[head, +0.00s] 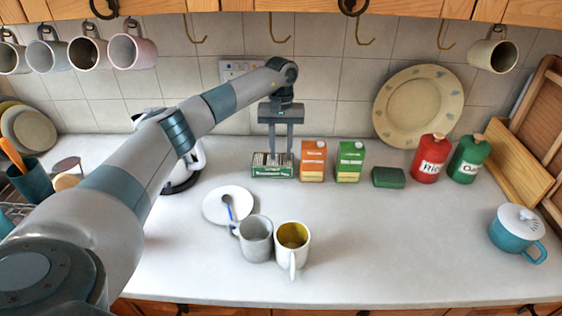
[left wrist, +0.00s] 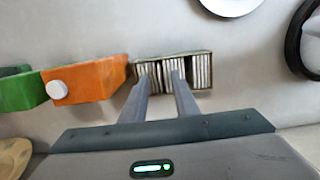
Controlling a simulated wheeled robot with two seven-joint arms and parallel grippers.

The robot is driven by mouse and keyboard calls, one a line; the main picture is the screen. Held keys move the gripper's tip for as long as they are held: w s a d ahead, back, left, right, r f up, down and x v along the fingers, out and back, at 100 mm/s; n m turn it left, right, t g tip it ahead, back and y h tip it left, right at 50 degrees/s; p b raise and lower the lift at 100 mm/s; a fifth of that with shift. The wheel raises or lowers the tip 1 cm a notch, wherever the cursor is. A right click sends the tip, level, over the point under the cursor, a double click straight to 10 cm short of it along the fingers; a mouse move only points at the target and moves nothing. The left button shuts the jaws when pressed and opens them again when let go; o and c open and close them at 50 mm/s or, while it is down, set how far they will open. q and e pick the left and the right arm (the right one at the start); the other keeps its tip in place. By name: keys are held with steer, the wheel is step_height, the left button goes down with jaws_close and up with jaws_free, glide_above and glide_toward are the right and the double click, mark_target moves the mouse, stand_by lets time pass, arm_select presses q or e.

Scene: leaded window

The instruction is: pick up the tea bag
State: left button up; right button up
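An open green-and-white box of tea bags (head: 272,170) stands on the counter by the back wall. In the left wrist view, the box (left wrist: 205,72) shows a row of pale, upright tea bags (left wrist: 198,72) packed side by side. My left gripper (head: 281,152) points straight down over the box. In the left wrist view, its two fingers (left wrist: 164,72) stand apart, with their tips at the row of bags. A few bag edges show between the fingers; I cannot tell whether the tips touch any. My right gripper is in neither view.
An orange carton (head: 313,162) and a green carton (head: 350,163) stand close right of the tea box. A white saucer (head: 215,207) with a spoon, a grey mug (head: 256,240) and a white mug (head: 292,258) are in front.

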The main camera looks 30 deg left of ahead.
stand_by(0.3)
arm_select(q)
jaws_close()
stand_by(0.3)
steer(key=shift+r, duration=0.15)
